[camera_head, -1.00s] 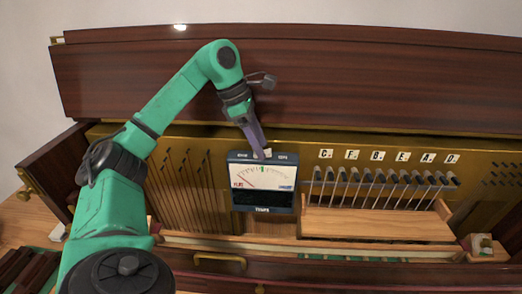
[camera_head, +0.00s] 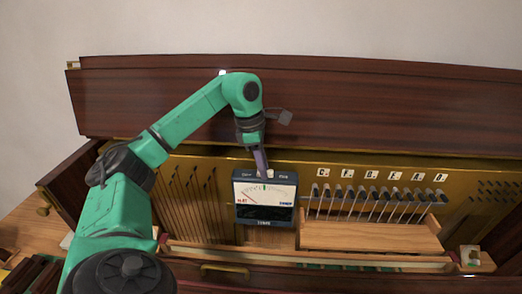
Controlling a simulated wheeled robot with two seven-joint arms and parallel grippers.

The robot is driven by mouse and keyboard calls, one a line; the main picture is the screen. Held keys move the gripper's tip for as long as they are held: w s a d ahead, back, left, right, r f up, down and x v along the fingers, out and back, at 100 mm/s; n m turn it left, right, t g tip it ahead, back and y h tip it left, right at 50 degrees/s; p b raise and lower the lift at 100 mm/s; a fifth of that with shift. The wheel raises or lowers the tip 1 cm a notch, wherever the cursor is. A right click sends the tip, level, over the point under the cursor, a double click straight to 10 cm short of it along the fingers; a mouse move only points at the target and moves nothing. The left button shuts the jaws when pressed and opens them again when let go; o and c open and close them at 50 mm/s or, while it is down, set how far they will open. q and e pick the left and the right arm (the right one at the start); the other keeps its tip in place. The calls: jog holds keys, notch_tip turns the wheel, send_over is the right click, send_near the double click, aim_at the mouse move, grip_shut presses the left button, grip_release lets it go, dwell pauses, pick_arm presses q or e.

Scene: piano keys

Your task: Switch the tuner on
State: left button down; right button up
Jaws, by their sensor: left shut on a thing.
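The tuner (camera_head: 265,212) is a dark box with a white dial face and a needle, standing upright inside the open piano. Its top edge carries small labels and a pale button or switch. My left gripper (camera_head: 264,172) reaches down from above onto the tuner's top, at the pale piece in the middle. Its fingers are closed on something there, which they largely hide. The fingertips are small in the picture. My right gripper is not in view.
A row of tuning pins with letter labels (camera_head: 370,173) stands right of the tuner, above a wooden block (camera_head: 370,236). Strings (camera_head: 185,205) run left of the tuner. The raised dark lid (camera_head: 380,110) stands behind my arm.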

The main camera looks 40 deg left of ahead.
pick_arm(q)
jog(key=shift+w+d+r+g+y+p, duration=0.15)
jog(key=shift+d+g+y+p, duration=0.1)
jog(key=shift+g+y+p, duration=0.4)
jog(key=c, duration=0.7)
grip_release()
notch_tip(320, 180, up, 14)
jog(key=shift+a+r, duration=0.1)
dwell(0.5)
